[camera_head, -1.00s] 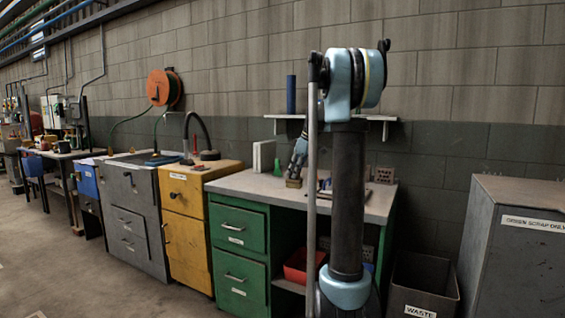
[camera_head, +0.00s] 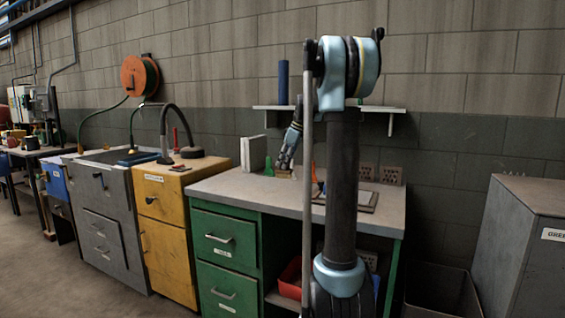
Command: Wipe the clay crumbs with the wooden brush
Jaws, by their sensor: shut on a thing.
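My gripper (camera_head: 286,164) points down over the worktop (camera_head: 232,186) of the green bench, partly beside my own arm column. It is shut on a small tan block-like thing, which looks like the wooden brush (camera_head: 283,174). The brush is at or just above the worktop; I cannot tell whether it touches. Two reddish hollow bricks (camera_head: 391,175) stand at the back right of the worktop. A flat framed board or tray (camera_head: 366,203) lies in front of them, partly hidden by my arm. Clay crumbs are too small or hidden to make out.
A green cone (camera_head: 268,169) and a white upright block (camera_head: 253,153) stand left of my gripper. An orange cone (camera_head: 314,173) is just right of it. A shelf (camera_head: 270,107) with a blue cylinder (camera_head: 283,82) hangs above. The worktop's front left is clear.

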